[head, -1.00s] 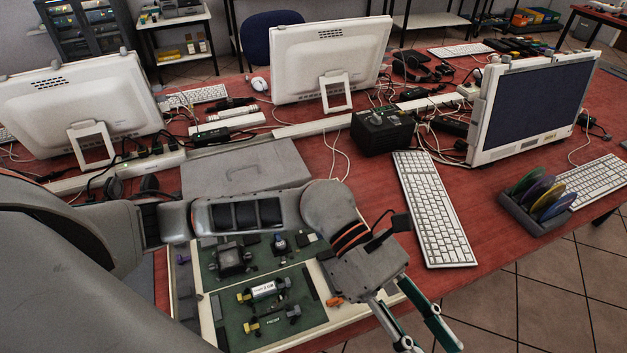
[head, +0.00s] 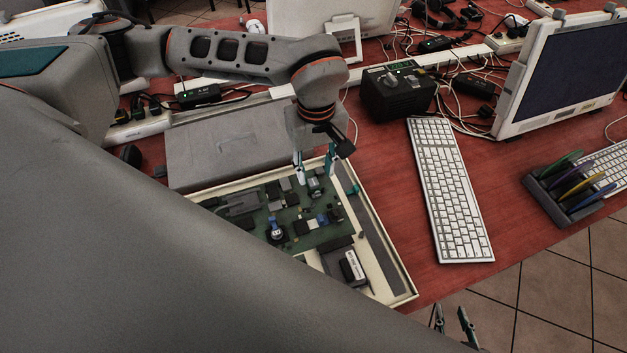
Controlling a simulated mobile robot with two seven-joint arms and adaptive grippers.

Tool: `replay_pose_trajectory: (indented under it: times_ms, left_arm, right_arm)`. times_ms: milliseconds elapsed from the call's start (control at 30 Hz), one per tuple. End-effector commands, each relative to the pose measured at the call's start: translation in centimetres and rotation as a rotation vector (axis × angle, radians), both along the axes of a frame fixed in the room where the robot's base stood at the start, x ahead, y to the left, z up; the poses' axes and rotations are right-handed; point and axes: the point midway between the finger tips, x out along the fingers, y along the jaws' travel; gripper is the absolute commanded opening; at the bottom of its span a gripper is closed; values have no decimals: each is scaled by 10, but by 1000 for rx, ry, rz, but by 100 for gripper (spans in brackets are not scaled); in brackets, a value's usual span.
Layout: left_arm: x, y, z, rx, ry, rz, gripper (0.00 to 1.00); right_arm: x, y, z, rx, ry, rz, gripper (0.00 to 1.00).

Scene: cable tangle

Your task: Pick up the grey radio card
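An open pale case (head: 409,298) holds a green circuit board (head: 258,225) with many small grey and dark parts. My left gripper (head: 315,180) points down over the back right of the board, its two fingers apart. A small grey-green part (head: 316,184) shows between and just below the fingertips; contact is not clear. I cannot tell for sure whether this part is the grey radio card. A dark block with a white label (head: 353,267) sits in the front of the case. My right gripper (head: 453,314) shows at the bottom edge, fingers apart and empty.
A flat grey lid-like box (head: 225,150) lies behind the case. A black power unit (head: 398,92), a white keyboard (head: 447,190), and a dark rack of discs (head: 568,190) stand to the right. Red table (head: 395,205) is bare between case and keyboard. My arm hides the case's left part.

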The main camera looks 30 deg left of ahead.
Motion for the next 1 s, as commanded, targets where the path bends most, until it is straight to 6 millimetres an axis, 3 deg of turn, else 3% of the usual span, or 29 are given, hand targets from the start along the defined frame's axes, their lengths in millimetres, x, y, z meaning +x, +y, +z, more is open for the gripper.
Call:
replay_pose_trajectory:
  times_ms: [300, 600, 733, 1000]
  left_arm:
    - [3, 7, -42, -2, 4, 3, 35]
    - [4, 7, -46, -1, 0, 2, 35]
    - [4, 7, -46, -1, 0, 2, 4]
    - [4, 7, -46, -1, 1, 2, 3]
  right_arm:
    - [1, 0, 0, 0, -1, -1, 29]
    - [2, 0, 0, 0, -3, 0, 29]
    - [2, 0, 0, 0, -3, 0, 29]
    - [2, 1, 1, 2, -4, -1, 29]
